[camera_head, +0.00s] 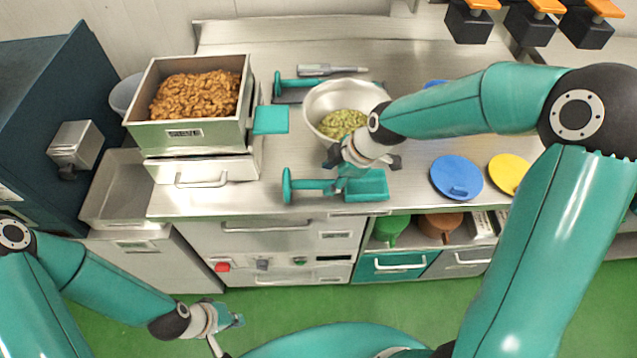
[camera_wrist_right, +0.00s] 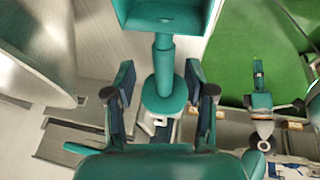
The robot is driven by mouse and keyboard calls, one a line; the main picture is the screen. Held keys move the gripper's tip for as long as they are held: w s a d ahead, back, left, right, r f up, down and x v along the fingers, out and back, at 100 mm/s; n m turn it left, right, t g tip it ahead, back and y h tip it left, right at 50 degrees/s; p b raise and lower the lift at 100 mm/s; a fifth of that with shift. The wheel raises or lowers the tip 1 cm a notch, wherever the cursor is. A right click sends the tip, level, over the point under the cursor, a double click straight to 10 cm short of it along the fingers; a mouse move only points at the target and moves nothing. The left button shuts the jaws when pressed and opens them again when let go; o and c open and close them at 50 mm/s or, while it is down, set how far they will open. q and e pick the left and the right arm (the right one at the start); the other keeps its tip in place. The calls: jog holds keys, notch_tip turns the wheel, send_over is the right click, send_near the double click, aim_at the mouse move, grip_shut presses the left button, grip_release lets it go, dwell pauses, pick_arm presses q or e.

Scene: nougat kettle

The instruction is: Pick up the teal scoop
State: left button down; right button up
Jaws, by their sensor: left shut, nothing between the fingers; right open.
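The teal scoop (camera_head: 370,186) lies near the counter's front edge, its handle pointing left to a round end. My right gripper (camera_head: 362,164) is open above the scoop and hides part of it. In the right wrist view the scoop's handle (camera_wrist_right: 164,65) shows between the spread fingers of the right gripper (camera_wrist_right: 159,88), with the scoop's tray at the top. I cannot tell whether the fingers are level with the handle. My left gripper (camera_head: 231,321) is shut and empty, low over the green floor, away from the scoop.
A steel bowl (camera_head: 318,98) with green nuts stands just behind the scoop. A bin of brown nuts (camera_head: 137,136) is at left. Another teal-handled tool (camera_head: 296,83) lies behind. Blue (camera_head: 447,170) and yellow (camera_head: 508,170) discs lie to the right.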

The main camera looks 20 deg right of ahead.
aim_at(324, 182)
jog(key=x, duration=0.1)
jog(key=p+x, duration=0.1)
jog(key=x, duration=0.1)
jog(key=shift+s+a+f, duration=0.1)
jog(key=shift+a, duration=0.25)
jog(key=shift+a+f, duration=0.1)
jog(key=shift+f, duration=0.35)
grip_shut()
